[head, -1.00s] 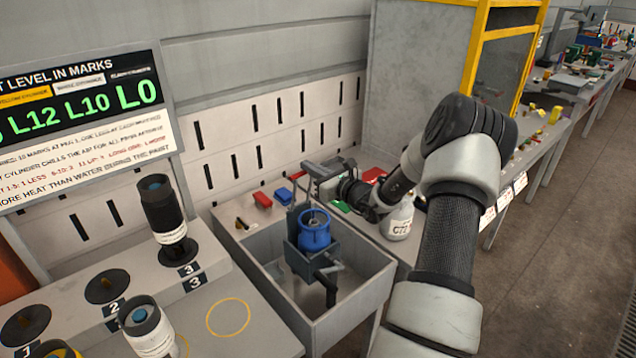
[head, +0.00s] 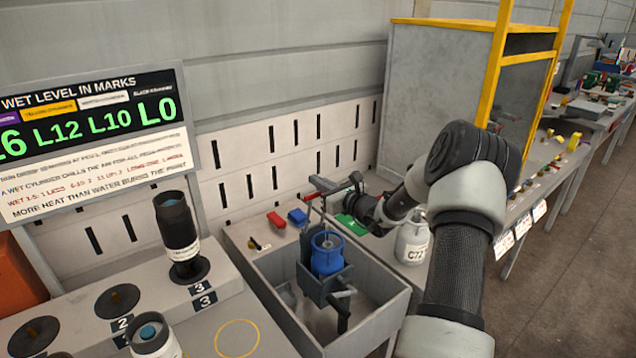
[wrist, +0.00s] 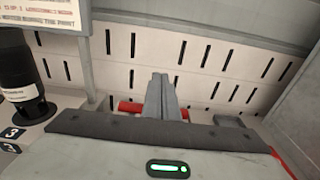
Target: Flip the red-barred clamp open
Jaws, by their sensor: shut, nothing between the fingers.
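The blue cylinder (head: 327,256) stands upright in a dark holder (head: 322,287) in the grey basin. A thin upright arm with a small reddish part (head: 311,196) rises at the holder's back left, just under my gripper; it seems to be the clamp and its red bar. My gripper (head: 318,182) points left above the holder, shut and empty. In the wrist view, my gripper's fingers (wrist: 160,78) are together, and a red bar (wrist: 130,107) shows on both sides of them, partly hidden behind them. I cannot tell whether they touch it.
The grey basin (head: 385,305) surrounds the holder. A black cylinder (head: 177,228) stands on the left bench.

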